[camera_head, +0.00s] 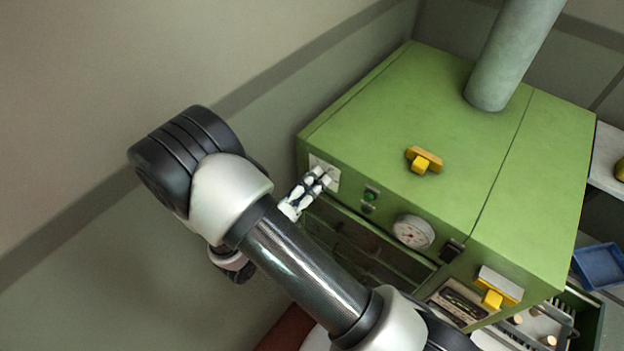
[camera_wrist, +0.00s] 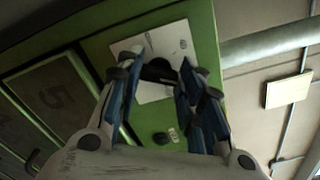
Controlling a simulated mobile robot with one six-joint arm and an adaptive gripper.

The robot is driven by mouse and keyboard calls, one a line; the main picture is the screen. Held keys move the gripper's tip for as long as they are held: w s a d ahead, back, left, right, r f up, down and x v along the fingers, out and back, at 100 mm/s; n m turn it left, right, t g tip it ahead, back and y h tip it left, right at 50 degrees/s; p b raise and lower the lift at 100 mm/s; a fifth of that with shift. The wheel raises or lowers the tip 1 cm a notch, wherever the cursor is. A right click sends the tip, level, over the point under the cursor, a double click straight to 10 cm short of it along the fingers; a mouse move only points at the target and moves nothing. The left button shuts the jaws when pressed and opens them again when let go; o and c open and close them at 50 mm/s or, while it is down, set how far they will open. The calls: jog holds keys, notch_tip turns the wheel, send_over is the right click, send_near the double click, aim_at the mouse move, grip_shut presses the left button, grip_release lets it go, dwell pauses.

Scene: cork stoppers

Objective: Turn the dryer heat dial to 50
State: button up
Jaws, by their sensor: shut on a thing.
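The dryer (camera_head: 440,120) is a green box cabinet with a grey pipe rising from its top. The heat dial is a dark knob (camera_wrist: 158,70) on a white plate (camera_wrist: 150,42) on the dryer's front; in the head view that plate (camera_head: 331,180) is at the front's left end. My gripper (camera_head: 322,176) is at the plate, and in the wrist view its fingers (camera_wrist: 158,80) are closed around the knob, one on each side. The fingers hide much of the knob. The dial's pointer and scale marks cannot be read in either view.
A dark button unit (camera_head: 370,197), a round white gauge (camera_head: 413,232) and a black switch (camera_head: 452,250) sit along the dryer's front. Yellow handles are on the top (camera_head: 424,160) and lower right (camera_head: 494,297). A crate (camera_head: 590,318) with corks and a blue tray (camera_head: 600,266) are at right.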

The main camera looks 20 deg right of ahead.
dwell(0.3)
jog(key=o, duration=1.1)
jog(key=shift+c, duration=0.2)
jog(key=v, duration=1.2)
